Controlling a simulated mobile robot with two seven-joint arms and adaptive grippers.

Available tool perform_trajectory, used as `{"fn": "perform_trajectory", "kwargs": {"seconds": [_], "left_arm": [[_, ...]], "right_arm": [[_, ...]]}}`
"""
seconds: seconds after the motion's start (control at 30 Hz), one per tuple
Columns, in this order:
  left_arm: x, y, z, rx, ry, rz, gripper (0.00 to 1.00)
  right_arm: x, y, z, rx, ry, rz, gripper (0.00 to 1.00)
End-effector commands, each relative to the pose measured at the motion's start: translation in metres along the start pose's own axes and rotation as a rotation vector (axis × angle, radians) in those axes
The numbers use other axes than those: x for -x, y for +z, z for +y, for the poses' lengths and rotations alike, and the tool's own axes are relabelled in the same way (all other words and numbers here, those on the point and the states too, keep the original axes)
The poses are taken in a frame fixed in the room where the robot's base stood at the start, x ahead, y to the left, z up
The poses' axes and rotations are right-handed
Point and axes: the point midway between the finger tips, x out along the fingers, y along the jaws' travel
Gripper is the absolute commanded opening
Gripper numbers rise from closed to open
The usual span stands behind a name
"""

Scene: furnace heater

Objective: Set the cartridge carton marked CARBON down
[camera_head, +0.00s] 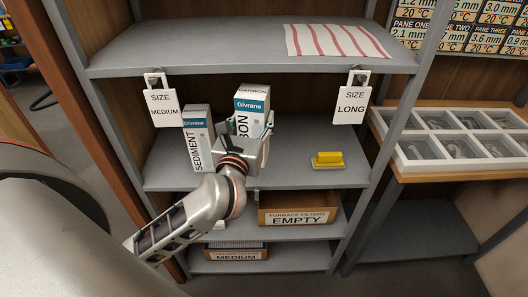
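The white-and-blue Givrane carton marked CARBON (252,102) stands roughly upright over the middle shelf (300,165). My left gripper (250,127) has its fingers on both sides of the carton and looks shut on it. The gripper and wrist hide the carton's lower part, so I cannot tell whether its base touches the shelf. A similar carton marked SEDIMENT (198,140) stands on the same shelf, just left of my gripper. My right gripper is not in view.
A yellow block-like object (327,160) sits on the shelf to the right, with bare shelf around it. Tags SIZE MEDIUM (163,108) and SIZE LONG (352,105) hang from the upper shelf (190,50). A box marked EMPTY (297,214) is below.

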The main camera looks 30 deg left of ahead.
Motion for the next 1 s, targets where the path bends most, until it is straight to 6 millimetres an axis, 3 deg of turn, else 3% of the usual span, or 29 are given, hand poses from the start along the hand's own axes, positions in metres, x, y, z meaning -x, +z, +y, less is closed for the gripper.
{"fn": "perform_trajectory", "kwargs": {"seconds": [0.03, 0.1, 0.3, 0.43, 0.63, 0.87, 1.0], "left_arm": [[-0.015, -0.004, 0.007, 0.005, 0.047, -0.005, 0.14], [-0.031, -0.002, 0.018, 0.003, 0.108, -0.003, 0.14], [-0.06, -0.001, 0.035, -0.002, 0.213, 0.0, 0.14], [-0.066, -0.006, 0.038, -0.005, 0.235, 0.002, 0.14], [-0.066, -0.037, 0.039, -0.008, 0.237, 0.002, 0.14], [-0.066, -0.057, 0.039, -0.006, 0.236, 0.0, 0.14], [-0.066, -0.081, 0.039, -0.008, 0.237, 0.001, 0.14]], "right_arm": [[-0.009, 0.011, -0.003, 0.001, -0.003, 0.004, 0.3], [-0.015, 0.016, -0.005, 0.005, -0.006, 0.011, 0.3], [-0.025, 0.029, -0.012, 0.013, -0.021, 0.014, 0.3], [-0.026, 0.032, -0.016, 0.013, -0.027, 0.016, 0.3], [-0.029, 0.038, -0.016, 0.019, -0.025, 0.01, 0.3], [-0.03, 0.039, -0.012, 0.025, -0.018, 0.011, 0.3], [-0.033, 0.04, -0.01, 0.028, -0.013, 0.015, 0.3]]}}
